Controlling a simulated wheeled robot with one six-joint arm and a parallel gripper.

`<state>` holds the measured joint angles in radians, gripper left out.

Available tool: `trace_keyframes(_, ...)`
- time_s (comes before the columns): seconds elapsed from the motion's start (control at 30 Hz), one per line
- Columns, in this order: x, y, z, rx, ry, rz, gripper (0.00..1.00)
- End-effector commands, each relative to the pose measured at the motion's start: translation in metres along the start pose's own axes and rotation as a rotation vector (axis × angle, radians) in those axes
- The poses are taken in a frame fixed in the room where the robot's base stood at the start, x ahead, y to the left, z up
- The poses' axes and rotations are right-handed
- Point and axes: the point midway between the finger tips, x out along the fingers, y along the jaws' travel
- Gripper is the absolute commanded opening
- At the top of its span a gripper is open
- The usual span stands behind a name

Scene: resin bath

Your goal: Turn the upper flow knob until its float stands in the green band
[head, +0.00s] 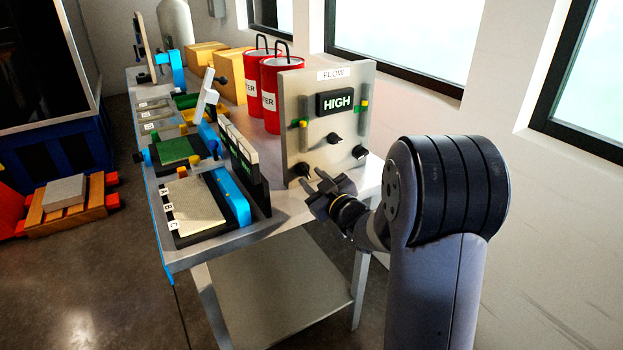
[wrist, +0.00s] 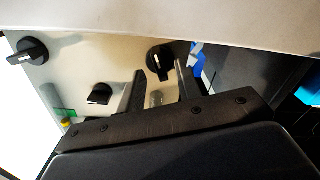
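The grey flow panel (head: 315,82) stands upright on the bench with a lit sign reading HIGH (head: 335,102). The upper black knob (head: 333,138) is below the sign; it also shows in the wrist view (wrist: 99,94). A right knob (head: 361,152) and a lower left knob (head: 302,169) sit lower. The right yellow float (head: 364,103) stands above its green band (wrist: 65,113). The left yellow float (head: 303,124) is level with its green band. My gripper (head: 317,181) is open; in the wrist view the lower left knob (wrist: 160,60) appears between its fingertips. Contact is unclear.
Two red canisters (head: 271,90) stand behind the panel. Cardboard boxes (head: 230,75) stand farther back. The bench edge is close beneath my gripper.

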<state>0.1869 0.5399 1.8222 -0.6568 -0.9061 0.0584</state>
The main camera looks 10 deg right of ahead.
Motion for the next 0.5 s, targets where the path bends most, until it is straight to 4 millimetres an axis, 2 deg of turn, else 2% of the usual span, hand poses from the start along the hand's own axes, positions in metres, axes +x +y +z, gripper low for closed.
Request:
trace_keyframes(0.3,-0.062,0.001,0.0,0.0,-0.001,0.003,0.33)
trace_keyframes(0.5,-0.089,0.001,0.0,0.001,0.0,0.003,0.33)
